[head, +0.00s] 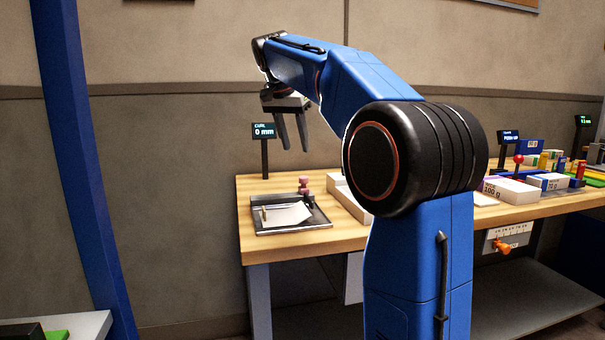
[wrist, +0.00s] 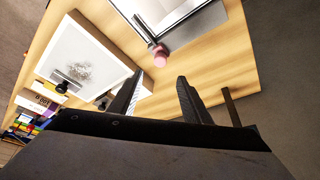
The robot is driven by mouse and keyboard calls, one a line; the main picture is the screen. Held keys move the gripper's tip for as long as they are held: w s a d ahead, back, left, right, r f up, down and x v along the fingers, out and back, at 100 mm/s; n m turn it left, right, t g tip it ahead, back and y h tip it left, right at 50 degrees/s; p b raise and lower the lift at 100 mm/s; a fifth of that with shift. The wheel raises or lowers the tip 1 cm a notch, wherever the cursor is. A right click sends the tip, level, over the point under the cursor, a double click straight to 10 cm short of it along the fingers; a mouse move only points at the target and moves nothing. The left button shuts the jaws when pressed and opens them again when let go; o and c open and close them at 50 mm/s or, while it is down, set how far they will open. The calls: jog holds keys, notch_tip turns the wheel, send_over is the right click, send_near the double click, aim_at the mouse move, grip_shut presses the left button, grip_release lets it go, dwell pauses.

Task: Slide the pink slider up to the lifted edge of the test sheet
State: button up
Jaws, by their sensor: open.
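The pink slider (head: 304,185) shows as a small pink knob at the back right of a dark gauge plate (head: 318,222). In the wrist view the pink slider (wrist: 160,58) is at the plate's edge, just beyond the fingertips in the picture. The white test sheet (head: 285,214) lies on the plate, and part of it shows in the wrist view (wrist: 170,12). I cannot tell how far its edge is lifted. My gripper (head: 296,149) is open and empty, pointing down, well above the table; its two fingers also show in the wrist view (wrist: 160,76).
A display (head: 263,131) on a post behind the plate reads "CURL 0 mm". Boxes and coloured items crowd the right of the wooden table (head: 258,186). The table's left front corner is bare.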

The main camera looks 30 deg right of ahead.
aim_at(304, 177)
jog(key=x, duration=1.1)
jog(key=shift+f, duration=0.1)
